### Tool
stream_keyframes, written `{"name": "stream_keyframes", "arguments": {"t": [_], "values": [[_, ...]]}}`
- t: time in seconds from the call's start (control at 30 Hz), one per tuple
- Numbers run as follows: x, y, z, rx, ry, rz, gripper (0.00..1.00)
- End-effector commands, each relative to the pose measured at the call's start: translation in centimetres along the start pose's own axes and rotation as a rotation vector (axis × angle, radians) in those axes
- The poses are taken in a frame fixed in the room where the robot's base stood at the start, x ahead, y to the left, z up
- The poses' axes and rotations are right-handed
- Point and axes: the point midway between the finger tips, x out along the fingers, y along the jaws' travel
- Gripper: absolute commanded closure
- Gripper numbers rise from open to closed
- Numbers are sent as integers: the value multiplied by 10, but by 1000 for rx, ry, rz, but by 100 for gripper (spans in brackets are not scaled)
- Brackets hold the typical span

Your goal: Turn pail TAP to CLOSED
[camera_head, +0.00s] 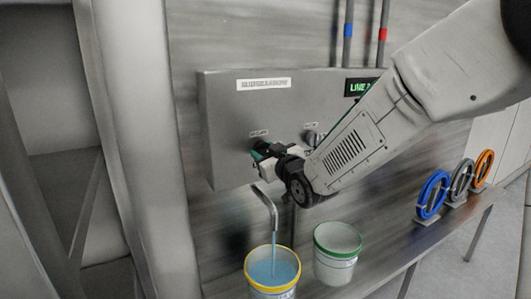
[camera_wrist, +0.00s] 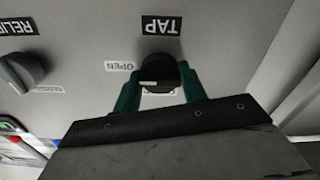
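The tap knob (camera_wrist: 160,70) is black and sits on the grey panel below the TAP label (camera_wrist: 161,25) in the wrist view. An OPEN label (camera_wrist: 119,66) is just left of it. My gripper (camera_wrist: 160,88) has its green fingers on both sides of the knob, close against it. I cannot tell whether they grip it or only stand around it. In the head view my gripper (camera_head: 263,152) is at the panel's lower left. Blue liquid runs from the spout (camera_head: 268,203) into the yellow-rimmed pail (camera_head: 257,289).
The RELIEF knob (camera_wrist: 24,70), with a CLOSED label (camera_wrist: 48,89), is left of the tap in the wrist view. A green-rimmed pail (camera_head: 335,268) stands beside the filling one. Blue, grey and orange rings (camera_head: 433,194) stand at the right. A green-lit display (camera_head: 360,87) is partly hidden by my arm.

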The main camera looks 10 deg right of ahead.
Motion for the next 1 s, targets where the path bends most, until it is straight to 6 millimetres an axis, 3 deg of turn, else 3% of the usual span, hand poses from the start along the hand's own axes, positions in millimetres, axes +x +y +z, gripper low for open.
{"name": "stream_keyframes", "arguments": {"t": [0.47, 1.0], "values": [[0, 0, 0, -58, 0, 0, 81], [0, 0, 0, -498, 0, -1, 81]]}}
